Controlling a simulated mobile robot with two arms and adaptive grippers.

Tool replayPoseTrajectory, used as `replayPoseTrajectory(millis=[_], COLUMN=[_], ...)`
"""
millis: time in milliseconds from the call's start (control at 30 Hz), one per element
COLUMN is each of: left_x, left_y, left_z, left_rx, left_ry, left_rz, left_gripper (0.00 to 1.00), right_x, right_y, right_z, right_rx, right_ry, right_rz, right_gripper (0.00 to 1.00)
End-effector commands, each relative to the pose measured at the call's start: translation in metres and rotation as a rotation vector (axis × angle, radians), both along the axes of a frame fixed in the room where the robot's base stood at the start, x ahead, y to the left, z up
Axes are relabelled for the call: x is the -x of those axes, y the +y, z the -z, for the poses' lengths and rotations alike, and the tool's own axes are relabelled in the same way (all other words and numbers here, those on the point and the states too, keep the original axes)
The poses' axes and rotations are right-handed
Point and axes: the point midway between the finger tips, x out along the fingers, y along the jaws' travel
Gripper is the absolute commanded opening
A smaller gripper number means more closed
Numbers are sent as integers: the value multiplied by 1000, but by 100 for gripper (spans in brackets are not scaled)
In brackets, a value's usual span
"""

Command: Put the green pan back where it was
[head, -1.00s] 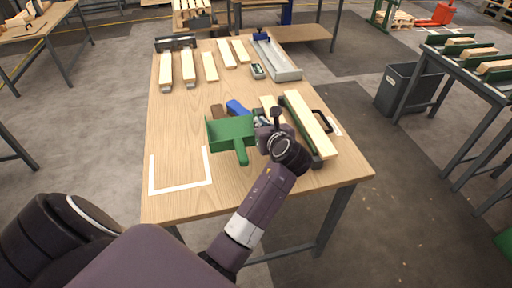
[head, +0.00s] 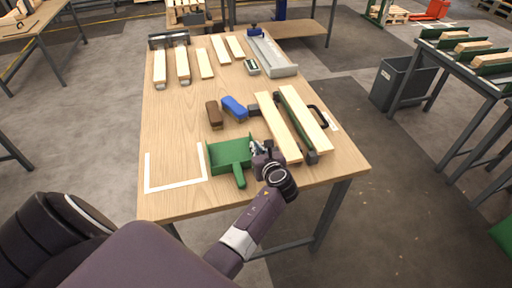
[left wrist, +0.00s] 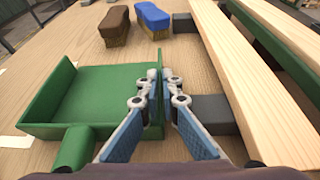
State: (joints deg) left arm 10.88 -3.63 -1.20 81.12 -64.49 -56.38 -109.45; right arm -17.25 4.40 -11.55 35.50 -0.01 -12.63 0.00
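The green pan (head: 229,154) is near the front of the wooden table, with its handle toward me. It also shows in the left wrist view (left wrist: 95,92). My left gripper (head: 257,148) is at the pan's right side. In the left wrist view its fingers (left wrist: 162,76) are closed on the pan's right side wall, one inside and one outside. I cannot tell whether the pan touches the table or is slightly raised. A white tape outline (head: 176,187) on the table lies just left of the pan, empty. My right gripper is not in view.
A brown brush (head: 214,114) and a blue brush (head: 235,107) lie behind the pan. Long wooden slats in a dark fixture (head: 311,157) are close to the gripper's right. More slats (head: 182,65) and a grey tray (head: 272,55) are farther back. The table's left middle is clear.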

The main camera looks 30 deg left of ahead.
Motion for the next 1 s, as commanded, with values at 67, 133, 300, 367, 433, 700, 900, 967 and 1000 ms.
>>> replayPoseTrajectory(millis=[67, 133, 300, 367, 433, 700, 900, 967, 1000], left_x=[-1, 0, 0, 0, 0, 0, 13, 19, 23], left_y=[0, 0, 0, 0, 0, 0, -16, -22, -27], left_z=[-1, 0, 2, 2, 2, -2, -13, -18, -21], left_rx=[-3, -3, 0, 0, 0, 1, 1, 1, 1], left_ry=[-1, -1, 0, 0, 0, 0, 3, 3, 3], left_rz=[0, 0, 0, 0, 0, 0, 2, 1, 1], left_gripper=[0, 0, 17, 22, 22, 22, 22, 22, 22], right_x=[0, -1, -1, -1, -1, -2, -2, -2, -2], right_y=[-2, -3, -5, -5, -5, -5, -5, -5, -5], right_z=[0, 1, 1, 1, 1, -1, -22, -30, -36], right_rx=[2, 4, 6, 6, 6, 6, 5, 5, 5], right_ry=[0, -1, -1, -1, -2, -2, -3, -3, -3], right_rz=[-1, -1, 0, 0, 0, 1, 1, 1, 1], right_gripper=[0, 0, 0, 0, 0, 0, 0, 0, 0])
